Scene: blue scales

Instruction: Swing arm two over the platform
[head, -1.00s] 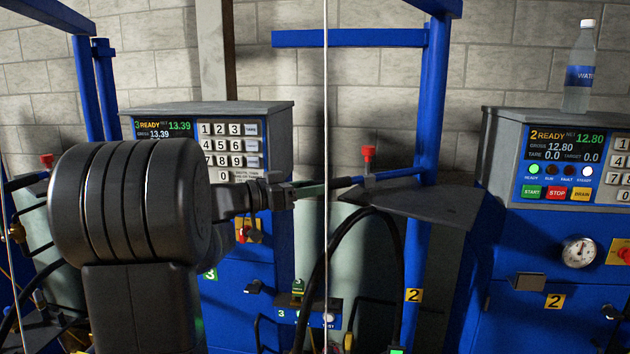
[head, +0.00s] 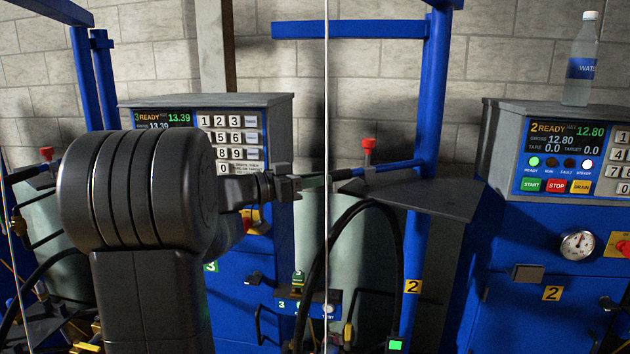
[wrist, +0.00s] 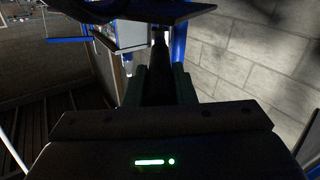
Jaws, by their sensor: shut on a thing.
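Arm two is a thin blue bar (head: 400,164) joined to the blue post (head: 415,265) marked 2. A red knob (head: 368,145) stands up on it. My gripper (head: 316,182) is at the bar's left, free end, left of the red knob. In the wrist view my gripper (wrist: 158,88) has its two fingers on either side of a dark bar (wrist: 158,70), which runs away from me towards the blue post. My forearm hides part of station 3. I cannot tell which surface is the platform of scale two.
Station 3's console (head: 205,140) stands behind my arm, station 2's console (head: 555,150) at the right with a water bottle (head: 580,62) on top. A grey plate (head: 420,197) sits by the post. A black hose (head: 322,240) loops below my gripper. A pale cylinder (head: 365,270) stands behind it.

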